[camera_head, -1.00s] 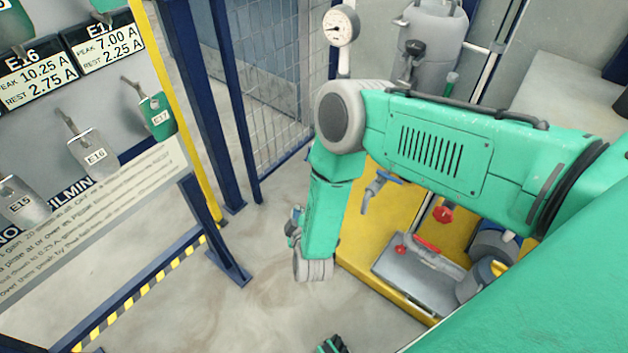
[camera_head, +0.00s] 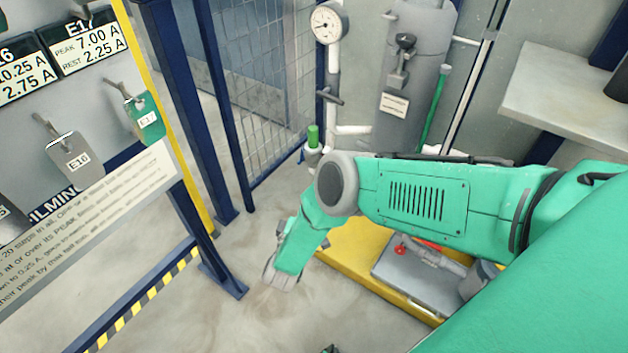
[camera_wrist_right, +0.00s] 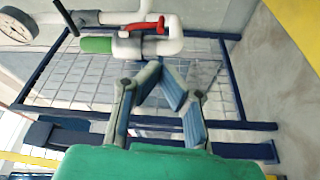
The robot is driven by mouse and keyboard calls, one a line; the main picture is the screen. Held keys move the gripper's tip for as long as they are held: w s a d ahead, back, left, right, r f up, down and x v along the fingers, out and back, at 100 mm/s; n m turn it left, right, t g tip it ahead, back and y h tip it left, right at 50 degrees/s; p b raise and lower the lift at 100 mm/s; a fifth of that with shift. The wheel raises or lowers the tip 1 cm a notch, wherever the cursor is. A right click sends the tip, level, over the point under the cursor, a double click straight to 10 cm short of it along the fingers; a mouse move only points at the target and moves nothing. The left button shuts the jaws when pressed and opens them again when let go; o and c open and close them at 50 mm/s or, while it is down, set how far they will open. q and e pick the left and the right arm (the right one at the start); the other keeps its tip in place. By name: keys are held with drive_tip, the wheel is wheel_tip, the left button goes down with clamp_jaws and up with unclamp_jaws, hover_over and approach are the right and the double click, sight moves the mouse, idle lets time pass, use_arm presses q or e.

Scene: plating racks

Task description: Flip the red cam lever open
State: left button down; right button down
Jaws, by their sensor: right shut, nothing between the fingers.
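A red lever (camera_wrist_right: 143,26) lies along a grey-white coupling on a pipe, near the top of the right wrist view. A green cap (camera_wrist_right: 95,45) is at the coupling's left end. In the head view I make out the green cap (camera_head: 313,135) on the pipe, but not this lever. My right gripper (camera_wrist_right: 160,66) is shut and empty, its fingertips just below the coupling in the wrist picture. I see no contact with the lever, and the gap in depth is unclear.
A pressure gauge (camera_head: 327,22) tops the pipe, beside a grey tank (camera_head: 415,90). A mesh fence (camera_head: 262,75) stands behind. A yellow platform (camera_head: 350,262) carries a grey box with red handles (camera_head: 400,249), partly behind my right arm. A display board (camera_head: 75,215) is at left.

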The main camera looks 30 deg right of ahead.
drive_tip(key=b+x, duration=0.2)
drive_tip(key=x, duration=0.7)
drive_tip(key=shift+w+d, duration=0.2)
drive_tip(key=shift+w, duration=0.15)
